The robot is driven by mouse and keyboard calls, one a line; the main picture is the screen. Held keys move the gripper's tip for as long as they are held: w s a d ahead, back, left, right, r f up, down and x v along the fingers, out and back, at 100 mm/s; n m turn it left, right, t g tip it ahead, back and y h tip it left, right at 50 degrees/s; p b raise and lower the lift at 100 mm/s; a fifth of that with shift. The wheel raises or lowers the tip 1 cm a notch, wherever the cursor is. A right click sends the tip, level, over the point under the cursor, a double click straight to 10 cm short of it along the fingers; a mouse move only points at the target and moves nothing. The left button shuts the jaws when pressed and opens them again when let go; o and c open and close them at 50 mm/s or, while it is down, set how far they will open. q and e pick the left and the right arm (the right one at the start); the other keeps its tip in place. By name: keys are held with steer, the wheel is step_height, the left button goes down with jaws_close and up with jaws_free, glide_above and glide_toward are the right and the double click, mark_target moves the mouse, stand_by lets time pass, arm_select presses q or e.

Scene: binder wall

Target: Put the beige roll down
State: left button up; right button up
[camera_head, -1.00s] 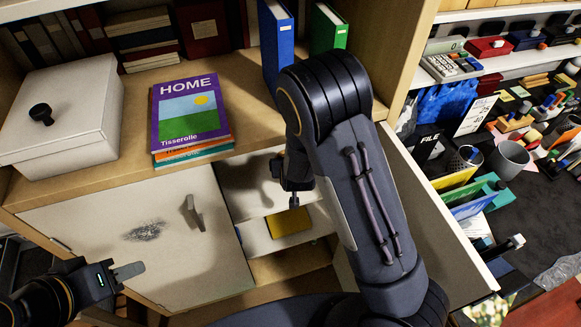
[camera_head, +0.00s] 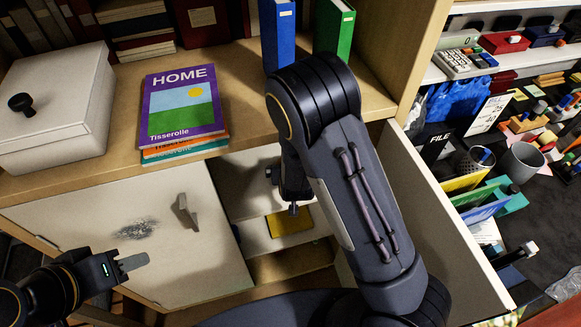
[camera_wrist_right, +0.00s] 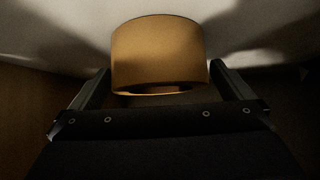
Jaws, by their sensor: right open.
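The beige roll (camera_wrist_right: 158,52) shows in the right wrist view, a tan cylinder against a pale surface, with its hollow end facing the camera. My right gripper (camera_wrist_right: 160,84) is open, with one finger on each side of the roll's near end. Narrow gaps seem to show between fingers and roll. In the head view my right gripper (camera_head: 293,209) is inside the open cabinet (camera_head: 240,195), largely hidden by its own arm, and the roll cannot be made out. My left gripper (camera_head: 133,262) is at the lower left, in front of the cabinet door, its jaws seen edge-on.
A scuffed white door (camera_head: 95,225) with a grey handle is left of the opening; another open door (camera_head: 440,230) stands right. A yellow item (camera_head: 290,222) lies inside. Above are a white box (camera_head: 55,115), a stack of books (camera_head: 182,105), a blue binder (camera_head: 278,35) and a green binder (camera_head: 333,28).

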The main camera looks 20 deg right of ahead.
steer(key=shift+r+p, duration=0.35)
steer(key=s+a+r+m+g+y, duration=0.1)
steer(key=s+r+y, duration=0.2)
steer(key=s+r, duration=0.35)
steer(key=s+a+r+g+y, duration=0.1)
steer(key=s+a+r+y, duration=0.1)
steer(key=s+r, duration=0.45)
steer(key=s+d+r, duration=0.4)
steer(key=s+r, duration=0.1)
steer(key=s, duration=0.2)
steer(key=s+d+r+n+g, duration=0.1)
steer(key=s+d+r, duration=0.3)
steer(key=s, duration=0.4)
steer(key=shift+d+r+g+p, duration=0.3)
steer(key=shift+d+r+p, duration=0.15)
steer(key=shift+d, duration=0.1)
steer(key=shift+w+f, duration=0.1)
